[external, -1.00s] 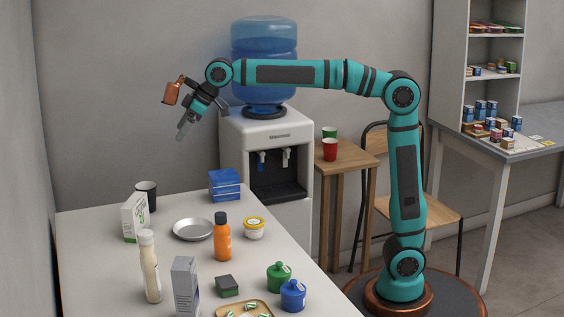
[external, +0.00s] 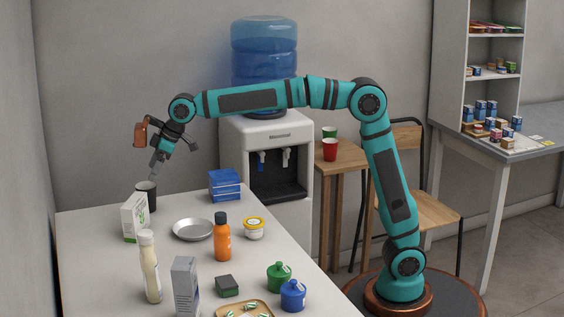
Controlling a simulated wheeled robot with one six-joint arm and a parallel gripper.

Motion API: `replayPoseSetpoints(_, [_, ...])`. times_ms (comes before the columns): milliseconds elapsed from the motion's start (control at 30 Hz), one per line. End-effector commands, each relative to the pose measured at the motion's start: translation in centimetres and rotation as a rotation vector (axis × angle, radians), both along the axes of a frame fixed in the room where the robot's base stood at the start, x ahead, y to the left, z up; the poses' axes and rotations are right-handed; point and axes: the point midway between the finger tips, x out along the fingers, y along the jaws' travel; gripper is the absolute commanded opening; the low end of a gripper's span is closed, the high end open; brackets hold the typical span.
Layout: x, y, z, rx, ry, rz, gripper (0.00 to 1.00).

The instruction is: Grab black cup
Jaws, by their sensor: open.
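The black cup (external: 150,200) stands upright at the back left of the white table (external: 100,262), partly hidden behind a white and green carton (external: 134,218). My gripper (external: 154,175) points down just above the cup's rim. It is open, and its fingertips overlap the cup's upper edge in this view. I cannot tell whether they reach inside the cup or stay above or behind it.
A tall cream bottle (external: 150,268) stands nearer the front. The water dispenser (external: 268,150) is behind the table.

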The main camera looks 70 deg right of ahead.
Motion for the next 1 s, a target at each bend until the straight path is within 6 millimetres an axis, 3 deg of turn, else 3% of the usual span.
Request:
replayPoseSetpoints(100, [0.6,0.4,-1.3,-0.001,0.001,0.000,0.88])
replayPoseSetpoints(433, [1.3,0.8,-2.9,0.000,0.000,0.000,0.88])
replayPoseSetpoints(733, [2.6,1.8,-6.4,-0.001,0.001,0.000,0.88])
replayPoseSetpoints(1000, [2.8,1.9,-6.7,0.001,-0.002,0.000,0.88])
